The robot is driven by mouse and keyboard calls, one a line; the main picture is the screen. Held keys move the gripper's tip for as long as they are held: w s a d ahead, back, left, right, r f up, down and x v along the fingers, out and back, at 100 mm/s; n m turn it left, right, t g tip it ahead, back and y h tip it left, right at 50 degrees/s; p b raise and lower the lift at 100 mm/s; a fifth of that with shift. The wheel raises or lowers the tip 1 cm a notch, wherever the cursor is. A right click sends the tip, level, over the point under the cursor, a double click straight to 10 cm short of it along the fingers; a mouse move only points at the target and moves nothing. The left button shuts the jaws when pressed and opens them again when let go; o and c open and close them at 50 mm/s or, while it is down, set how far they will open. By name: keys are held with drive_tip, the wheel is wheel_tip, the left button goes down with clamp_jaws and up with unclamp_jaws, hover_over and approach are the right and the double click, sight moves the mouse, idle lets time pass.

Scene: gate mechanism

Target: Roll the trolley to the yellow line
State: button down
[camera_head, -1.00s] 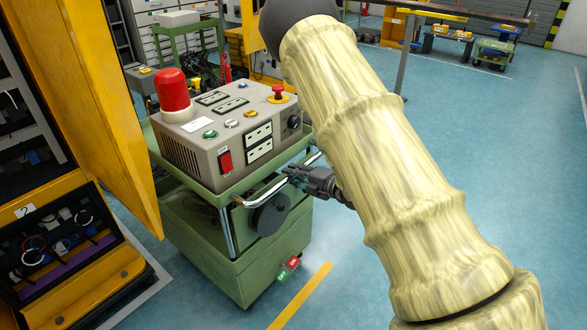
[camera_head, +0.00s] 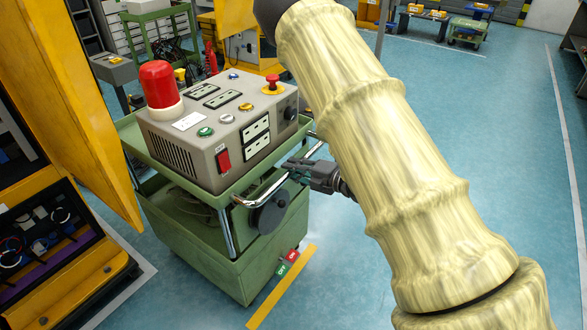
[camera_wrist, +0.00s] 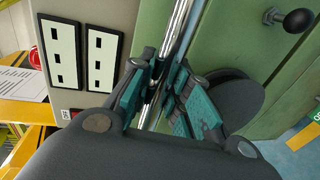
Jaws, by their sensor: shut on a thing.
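The green trolley (camera_head: 228,262) stands on the blue floor at the left of the head view, carrying a grey control box (camera_head: 215,122) with a red beacon. My gripper (camera_head: 296,170) is shut on the trolley's chrome handle (camera_head: 262,192) at its right part. In the wrist view the handle bar (camera_wrist: 176,40) passes between the teal finger pads of my gripper (camera_wrist: 165,90). The yellow line (camera_head: 282,287) lies on the floor right by the trolley's lower front corner; its upper end is close beside the red and green tags.
An orange cabinet (camera_head: 95,110) with an open door stands close to the trolley's left. A green cart (camera_head: 150,8) and other workshop equipment are behind. The floor (camera_head: 495,150) on the right is open. My arm covers much of the right middle.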

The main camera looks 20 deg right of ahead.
drive_tip(key=c, duration=1.3)
unclamp_jaws()
drive_tip(key=shift+s+d, duration=0.3)
drive_tip(key=shift+d, duration=0.05)
drive_tip(key=shift+w+a, duration=0.15)
drive_tip(key=shift+a, duration=0.05)
drive_tip(key=v, duration=1.2)
drive_tip(key=s+a+f+m+g+h+p, duration=0.2)
drive_tip(key=s+f+m+g+h+p, duration=0.45)
drive_tip(key=s+f+m, duration=0.8)
drive_tip(key=s+a+f+m+g+h+p, duration=0.1)
drive_tip(key=s+f+m+g, duration=0.1)
drive_tip(key=s+m, duration=0.2)
drive_tip(key=s+a+f+m+g+h+p, duration=0.1)
drive_tip(key=s+a+f+m+g+p, duration=0.1)
drive_tip(key=s, duration=0.7)
drive_tip(key=s+a+f+m+g+h+p, duration=0.1)
drive_tip(key=s+a+f+m+g+p, duration=0.1)
drive_tip(key=s+m, duration=0.3)
drive_tip(key=shift+s+a+f+m, duration=0.1)
drive_tip(key=shift+s+f+m, duration=0.1)
drive_tip(key=shift+s, duration=0.4)
drive_tip(key=shift+s+a+f+m, duration=0.1)
drive_tip(key=shift+s+f+m, duration=0.05)
drive_tip(key=shift+s, duration=0.45)
